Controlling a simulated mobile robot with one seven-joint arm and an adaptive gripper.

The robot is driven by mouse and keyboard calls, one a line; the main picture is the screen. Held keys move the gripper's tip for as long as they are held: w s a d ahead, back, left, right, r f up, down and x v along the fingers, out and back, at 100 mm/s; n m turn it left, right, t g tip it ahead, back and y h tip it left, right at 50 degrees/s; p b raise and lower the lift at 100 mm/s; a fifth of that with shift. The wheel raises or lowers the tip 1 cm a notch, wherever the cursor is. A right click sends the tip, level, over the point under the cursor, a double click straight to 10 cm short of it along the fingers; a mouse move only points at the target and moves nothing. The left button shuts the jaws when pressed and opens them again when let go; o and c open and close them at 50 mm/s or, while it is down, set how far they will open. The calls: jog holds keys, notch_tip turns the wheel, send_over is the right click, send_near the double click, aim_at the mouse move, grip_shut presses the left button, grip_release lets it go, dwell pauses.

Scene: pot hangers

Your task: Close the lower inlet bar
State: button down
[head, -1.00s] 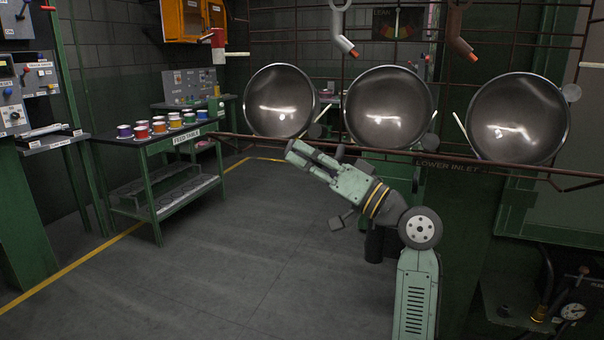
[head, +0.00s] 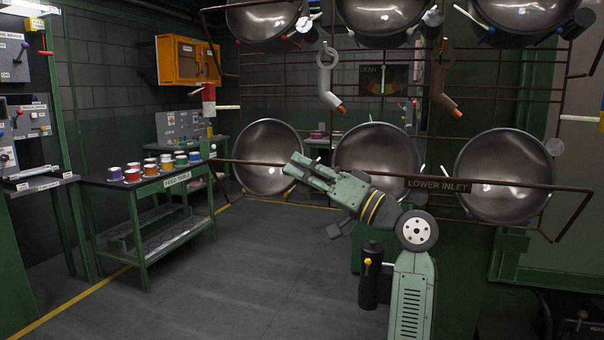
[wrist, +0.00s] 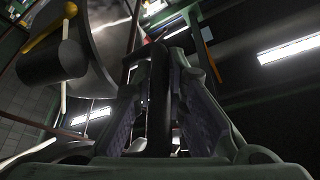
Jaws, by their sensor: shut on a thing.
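The lower inlet bar (head: 490,184) is a thin reddish-brown rail that runs across the front of the lower row of pans. It carries a dark "LOWER INLET" plate (head: 438,185). My gripper (head: 291,168) is at the bar, left of the plate, with its fingers closed around it. In the wrist view a dark bar (wrist: 158,95) passes between my two fingers. The bar's right end bends down and back beside the right lower pan. Its left end reaches toward the feed table side.
Lower pans (head: 376,150) hang close behind the bar, and upper pans (head: 263,18) hang above. Two hooked spouts (head: 327,80) hang between the rows. The feed table (head: 160,183) with coloured cups stands at left. The floor between table and rack is clear.

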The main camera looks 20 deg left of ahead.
jog(key=shift+f, duration=0.1)
jog(key=c, duration=1.6)
grip_release()
jog(key=v, duration=1.2)
